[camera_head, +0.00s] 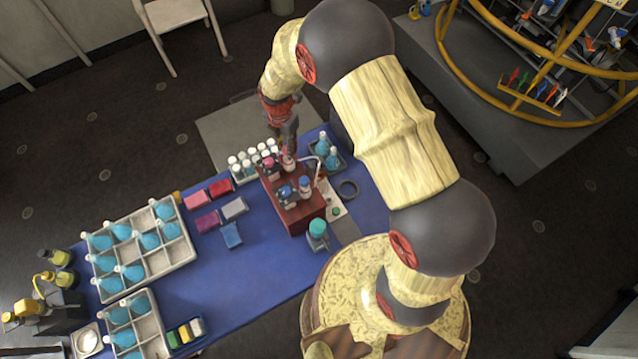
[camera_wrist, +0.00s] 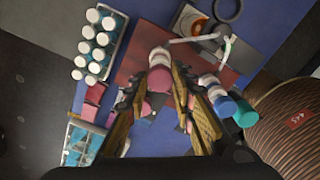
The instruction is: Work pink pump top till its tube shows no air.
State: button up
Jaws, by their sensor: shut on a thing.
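The pink pump top (camera_wrist: 158,79) lies between the finger pads of my gripper (camera_wrist: 166,92) in the wrist view, with a pale, round part (camera_wrist: 159,56) just beyond it. In the head view my gripper (camera_head: 289,150) reaches down to the far end of the red-brown block (camera_head: 312,211), where pink parts show. My gripper is shut on the pink pump top. A whitish tube (camera_head: 319,168) rises beside the block; it also shows in the wrist view (camera_wrist: 202,39). I cannot tell whether it holds air. A blue-topped pump (camera_head: 305,182) stands nearer on the block.
White-capped bottles (camera_head: 234,166) stand in a rack left of the block. A teal-capped bottle (camera_head: 317,229) and blue bottles (camera_head: 332,157) stand close by. A dark ring (camera_head: 348,189) lies to the right. Crates of blue bottles (camera_head: 178,253) fill the table's left part. Blue mat (camera_head: 265,271) is bare in front.

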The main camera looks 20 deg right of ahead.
jog(key=shift+f+b, duration=0.4)
jog(key=shift+f, duration=0.25)
jog(key=o, duration=0.9)
jog(key=shift+c, duration=0.2)
jog(key=shift+r, duration=0.15)
jog(key=shift+r+p, duration=1.85)
jog(key=shift+r, duration=1.55)
